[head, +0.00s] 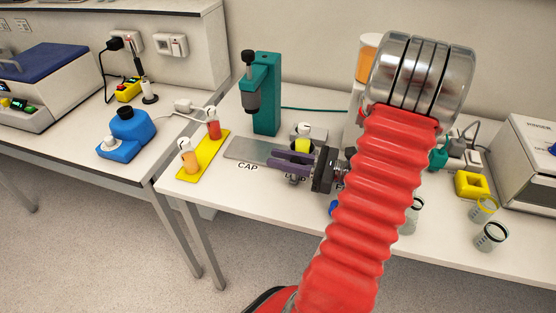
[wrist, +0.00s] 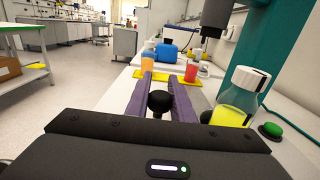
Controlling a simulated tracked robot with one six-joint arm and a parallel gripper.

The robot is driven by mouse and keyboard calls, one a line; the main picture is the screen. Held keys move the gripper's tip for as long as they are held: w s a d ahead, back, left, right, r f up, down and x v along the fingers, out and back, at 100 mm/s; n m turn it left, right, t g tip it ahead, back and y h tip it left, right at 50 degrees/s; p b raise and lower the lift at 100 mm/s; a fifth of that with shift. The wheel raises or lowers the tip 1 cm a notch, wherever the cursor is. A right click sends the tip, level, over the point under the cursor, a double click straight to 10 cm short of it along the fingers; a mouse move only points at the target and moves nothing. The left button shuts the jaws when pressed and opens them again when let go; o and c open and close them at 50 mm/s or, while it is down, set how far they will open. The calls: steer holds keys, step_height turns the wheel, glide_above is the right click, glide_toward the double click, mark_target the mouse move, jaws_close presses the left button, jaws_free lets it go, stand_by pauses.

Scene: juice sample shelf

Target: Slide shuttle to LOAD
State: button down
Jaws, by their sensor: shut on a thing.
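The shuttle's black ball knob (wrist: 159,103) is between the purple fingers of my gripper (wrist: 160,90) in the wrist view. My gripper (head: 291,159) is shut on it, low over the grey rail plate (head: 245,150) in the head view. The plate's left part is bare and reads CAP. Lettering farther right is partly hidden by my gripper, so I cannot read LOAD clearly. A bottle of yellow juice with a white cap (head: 304,138) stands upright just behind the fingers; it also shows at right in the wrist view (wrist: 236,108). The shuttle body is mostly hidden.
A teal press (head: 264,95) stands behind the plate. A yellow rack (head: 205,155) with an orange and a red bottle is at left. Open jars (head: 490,237) and a yellow block (head: 472,185) are at right. My red arm hides the middle right of the bench.

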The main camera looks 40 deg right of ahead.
steer(key=shift+a, duration=0.1)
steer(key=c, duration=1.5)
jaws_free()
steer(key=shift+c, duration=0.2)
steer(key=shift+r, duration=0.2)
step_height(320, 180, up, 10)
steer(key=shift+f, duration=0.2)
